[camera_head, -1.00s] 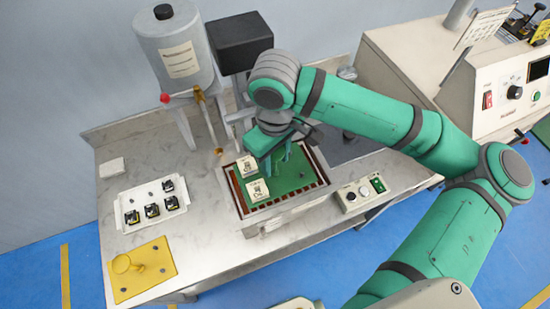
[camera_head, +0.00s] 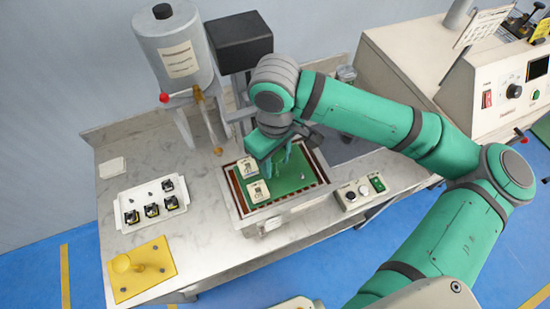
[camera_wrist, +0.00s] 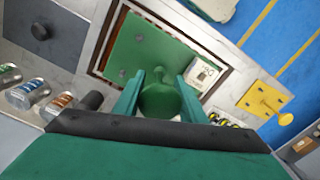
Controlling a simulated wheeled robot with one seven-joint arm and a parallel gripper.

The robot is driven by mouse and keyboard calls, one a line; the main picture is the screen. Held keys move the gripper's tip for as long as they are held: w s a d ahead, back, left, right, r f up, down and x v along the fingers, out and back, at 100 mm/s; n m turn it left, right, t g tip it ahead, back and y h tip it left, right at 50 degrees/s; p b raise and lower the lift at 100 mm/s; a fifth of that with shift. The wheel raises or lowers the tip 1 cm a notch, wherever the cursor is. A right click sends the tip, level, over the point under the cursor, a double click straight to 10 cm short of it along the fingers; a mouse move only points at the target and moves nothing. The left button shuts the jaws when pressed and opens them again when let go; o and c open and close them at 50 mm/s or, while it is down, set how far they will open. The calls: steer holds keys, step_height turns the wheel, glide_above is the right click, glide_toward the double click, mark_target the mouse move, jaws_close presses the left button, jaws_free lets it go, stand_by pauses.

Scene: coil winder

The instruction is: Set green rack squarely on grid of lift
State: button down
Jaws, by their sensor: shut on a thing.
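The green rack (camera_head: 292,184) is a flat green plate bearing white labelled blocks (camera_head: 258,191). It lies over the recess of the lift, whose brown slatted grid (camera_head: 240,197) shows as a strip around it. In the wrist view the rack (camera_wrist: 124,52) has a rounded green knob (camera_wrist: 159,92) between my fingers. My gripper (camera_head: 277,168) is shut on the rack by this knob; it also shows in the wrist view (camera_wrist: 158,95). The rack's edges look roughly parallel to the lift's pale frame (camera_head: 250,222). I cannot tell whether its underside touches the grid.
A white tray (camera_head: 127,204) with small black parts and a yellow plate with a knob (camera_head: 155,278) are at the left of the bench. A grey tank (camera_head: 178,85) stands behind. A control box (camera_head: 345,200) sits right of the lift. The marble top between is clear.

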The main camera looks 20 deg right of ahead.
steer(key=shift+f, duration=0.45)
steer(key=c, duration=1)
jaws_free()
steer(key=shift+c, duration=0.2)
step_height(320, 180, up, 11)
steer(key=shift+f, duration=0.1)
